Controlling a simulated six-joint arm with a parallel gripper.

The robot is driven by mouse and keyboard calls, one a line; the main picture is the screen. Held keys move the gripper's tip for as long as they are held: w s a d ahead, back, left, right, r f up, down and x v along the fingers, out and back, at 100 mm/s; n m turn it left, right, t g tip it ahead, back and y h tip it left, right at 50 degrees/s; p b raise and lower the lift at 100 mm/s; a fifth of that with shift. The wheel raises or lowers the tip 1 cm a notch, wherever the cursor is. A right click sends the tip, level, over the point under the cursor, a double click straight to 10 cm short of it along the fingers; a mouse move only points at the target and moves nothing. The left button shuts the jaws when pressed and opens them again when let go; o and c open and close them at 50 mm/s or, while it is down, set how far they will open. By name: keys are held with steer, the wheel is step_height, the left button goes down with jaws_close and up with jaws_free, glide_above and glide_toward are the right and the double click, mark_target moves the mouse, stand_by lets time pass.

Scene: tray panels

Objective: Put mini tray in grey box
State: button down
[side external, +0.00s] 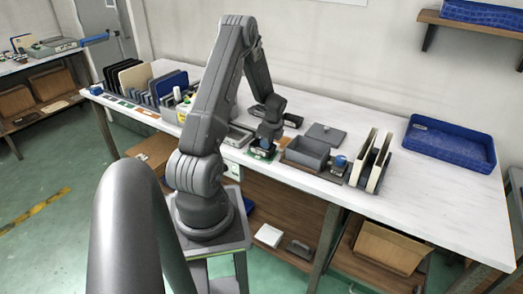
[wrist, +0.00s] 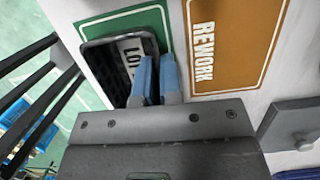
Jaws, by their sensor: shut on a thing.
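The mini tray (wrist: 104,72) is small and black, with a white label reading "LOT" inside. It lies over a green-bordered card in the wrist view. My gripper (wrist: 158,78), with blue fingertips, is shut on its right-hand wall. In the side view my gripper (side external: 265,145) points down at the green card, and the tray is too small there to make out clearly. The grey box (side external: 305,154) stands open on the table just right of my gripper. Its inside looks empty.
An orange "REWORK" card (wrist: 236,42) lies right of the tray. A grey lid-like plate (side external: 325,133) lies behind the box. Cream panels (side external: 366,157) in a rack and a blue tray (side external: 450,146) stand to the right. Racked panels (side external: 135,78) stand at left.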

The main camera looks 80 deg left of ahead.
stand_by(0.4)
steer(key=shift+r, duration=0.75)
steer(key=shift+r, duration=0.1)
steer(key=shift+r, duration=0.65)
steer(key=shift+r, duration=0.2)
stand_by(0.4)
steer(key=shift+a+v, duration=0.2)
steer(key=shift+v, duration=1.05)
steer(key=shift+s+r, duration=0.1)
steer(key=shift+s, duration=0.1)
